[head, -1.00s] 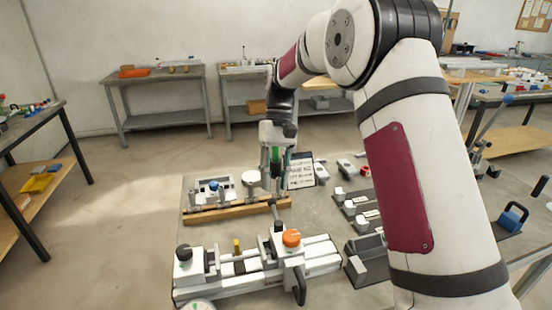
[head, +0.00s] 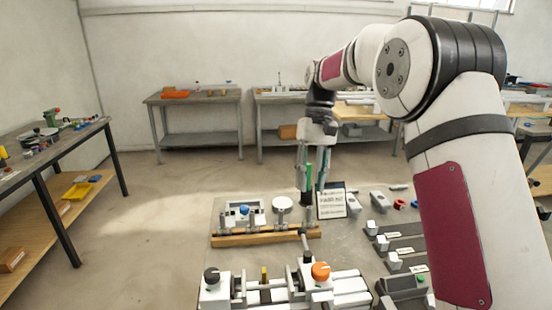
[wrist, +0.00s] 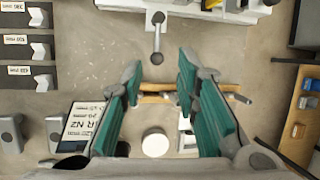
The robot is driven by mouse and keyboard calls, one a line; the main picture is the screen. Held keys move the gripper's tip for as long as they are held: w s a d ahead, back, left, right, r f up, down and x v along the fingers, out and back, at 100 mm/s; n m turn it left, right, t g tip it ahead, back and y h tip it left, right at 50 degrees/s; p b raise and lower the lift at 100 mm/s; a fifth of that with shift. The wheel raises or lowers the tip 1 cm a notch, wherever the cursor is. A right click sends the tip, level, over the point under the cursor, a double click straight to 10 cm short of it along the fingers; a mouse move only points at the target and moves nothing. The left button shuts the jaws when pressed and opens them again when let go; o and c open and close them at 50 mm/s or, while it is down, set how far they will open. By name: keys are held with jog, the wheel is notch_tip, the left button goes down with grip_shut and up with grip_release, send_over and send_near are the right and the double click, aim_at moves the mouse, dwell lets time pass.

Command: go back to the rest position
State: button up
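My gripper (head: 312,186) hangs above the far part of the grey workbench (head: 345,250), fingers pointing down. In the wrist view its two green-padded fingers (wrist: 160,70) are spread apart with nothing held between them. Beneath them lies a wooden bar with metal pins (head: 265,236); it also shows in the wrist view (wrist: 155,98). My gripper is apart from the bar, just behind and above it in the head view. A white round disc (head: 282,202) stands behind the bar and shows below the fingers in the wrist view (wrist: 155,143).
A clamp jig with an orange knob (head: 320,271) stands at the front. A printed sign (head: 332,203) stands close to my gripper. Labelled grey holders (head: 395,243) line the right. Side tables (head: 195,98) stand at the back; a shelf table (head: 60,150) stands left.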

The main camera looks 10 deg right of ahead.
jog(key=s+d+r+t+h+p, duration=0.1)
jog(key=s+r+t, duration=0.1)
jog(key=s+r, duration=0.45)
jog(key=s+d+r+t, duration=0.1)
jog(key=s+r+t, duration=0.15)
jog(key=s, duration=0.75)
jog(key=s+f+t, duration=0.2)
jog(key=s, duration=0.6)
jog(key=s+d+f+t+p, duration=0.1)
jog(key=s+f+t, duration=0.1)
jog(key=s, duration=0.7)
jog(key=shift+s+d+f+m+h, duration=0.2)
jog(key=shift+f+m+h, duration=0.05)
jog(key=shift+m+h, duration=0.15)
